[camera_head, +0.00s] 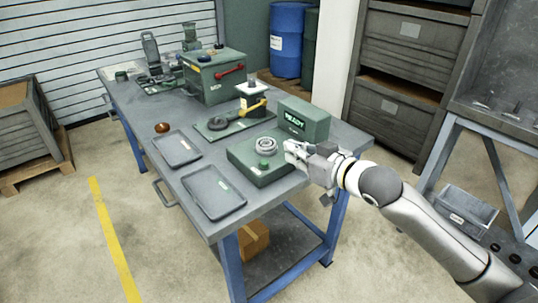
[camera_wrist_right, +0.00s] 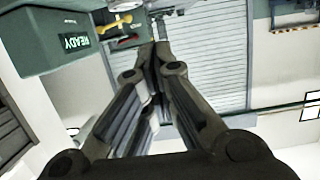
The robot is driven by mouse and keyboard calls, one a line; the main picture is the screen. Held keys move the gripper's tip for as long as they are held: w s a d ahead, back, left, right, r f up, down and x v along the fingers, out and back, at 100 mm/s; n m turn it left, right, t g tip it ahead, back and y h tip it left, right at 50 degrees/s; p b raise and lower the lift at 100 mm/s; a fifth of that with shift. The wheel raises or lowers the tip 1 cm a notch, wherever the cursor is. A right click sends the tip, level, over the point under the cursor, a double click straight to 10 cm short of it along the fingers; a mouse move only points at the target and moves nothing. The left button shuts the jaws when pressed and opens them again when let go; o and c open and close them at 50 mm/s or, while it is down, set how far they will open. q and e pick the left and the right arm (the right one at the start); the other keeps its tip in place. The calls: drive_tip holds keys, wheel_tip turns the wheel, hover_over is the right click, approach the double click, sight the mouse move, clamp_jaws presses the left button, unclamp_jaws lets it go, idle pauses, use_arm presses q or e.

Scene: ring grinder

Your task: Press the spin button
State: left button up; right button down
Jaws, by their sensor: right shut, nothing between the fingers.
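A low green machine base (camera_head: 243,167) sits near the front right of the workbench. A green button (camera_head: 264,164) is on its top, in front of a grey metal ring part (camera_head: 266,145). I take this to be the spin button; no label on it is readable. Behind stands a green box with a lit READY display (camera_head: 294,120), which also shows in the right wrist view (camera_wrist_right: 75,42). My right gripper (camera_head: 290,149) is shut and empty, just right of the ring part. Its shut fingers (camera_wrist_right: 154,52) also show in the wrist view. My left gripper is out of view.
Two grey trays (camera_head: 214,207) (camera_head: 177,163) lie along the bench's front left. A yellow-handled device (camera_head: 251,105) and a green box with a red handle (camera_head: 211,94) stand farther back. A small brown object (camera_head: 162,127) lies near the left edge.

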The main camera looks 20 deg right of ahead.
drive_tip(key=shift+w, duration=0.1)
drive_tip(key=p, duration=0.2)
hover_over(269, 170)
wheel_tip(269, 170, down, 2)
drive_tip(key=shift+f, duration=0.1)
wheel_tip(269, 170, down, 3)
drive_tip(key=shift+w+r, duration=0.1)
drive_tip(key=shift+r, duration=0.05)
drive_tip(key=shift+f, duration=0.75)
drive_tip(key=shift+f, duration=0.15)
